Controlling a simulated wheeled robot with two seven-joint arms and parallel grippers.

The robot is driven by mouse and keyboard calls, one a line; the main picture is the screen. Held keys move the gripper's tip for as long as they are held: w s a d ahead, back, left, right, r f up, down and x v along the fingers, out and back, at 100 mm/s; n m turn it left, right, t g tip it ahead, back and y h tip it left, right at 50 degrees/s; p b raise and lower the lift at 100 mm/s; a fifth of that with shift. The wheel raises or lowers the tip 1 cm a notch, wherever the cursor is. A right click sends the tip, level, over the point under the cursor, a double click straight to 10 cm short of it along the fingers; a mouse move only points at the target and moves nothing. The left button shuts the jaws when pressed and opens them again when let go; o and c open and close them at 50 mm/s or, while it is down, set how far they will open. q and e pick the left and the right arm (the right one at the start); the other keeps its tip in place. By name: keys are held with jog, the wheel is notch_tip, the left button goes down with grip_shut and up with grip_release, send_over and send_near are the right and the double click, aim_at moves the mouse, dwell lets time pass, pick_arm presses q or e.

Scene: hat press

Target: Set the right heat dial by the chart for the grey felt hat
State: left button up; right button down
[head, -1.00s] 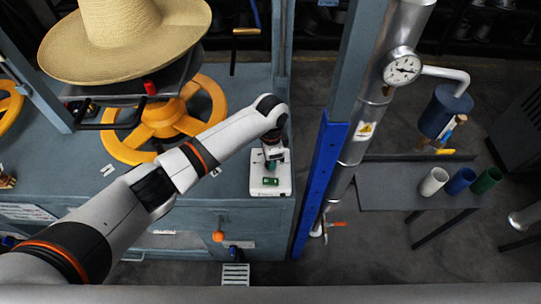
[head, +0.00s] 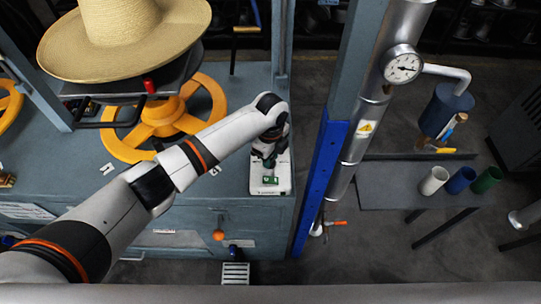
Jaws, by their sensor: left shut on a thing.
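A small white control box (head: 256,186) sits on the right end of the blue-grey press bench. It has a small green display (head: 271,181) on its front part. My left gripper (head: 269,163) is over the box, pointing down and shut on the dial there; the dial itself is mostly hidden by the fingers. A straw-coloured wide-brimmed hat (head: 120,30) rests on the press at the upper left. I see no grey felt hat. The chart cannot be made out, and the display is too small to read. My right gripper is not in view.
A yellow handwheel (head: 143,147) stands on the bench left of my arm. A blue post (head: 322,185) and a silver pipe with a gauge (head: 402,66) rise right of the box. White, blue and green cups (head: 434,180) stand on a dark side table.

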pick_arm(q)
jog(key=shift+m, duration=0.5)
jog(key=o, duration=1)
notch_tip(320, 180, up, 12)
jog(key=b, duration=0.2)
jog(key=shift+b, duration=0.35)
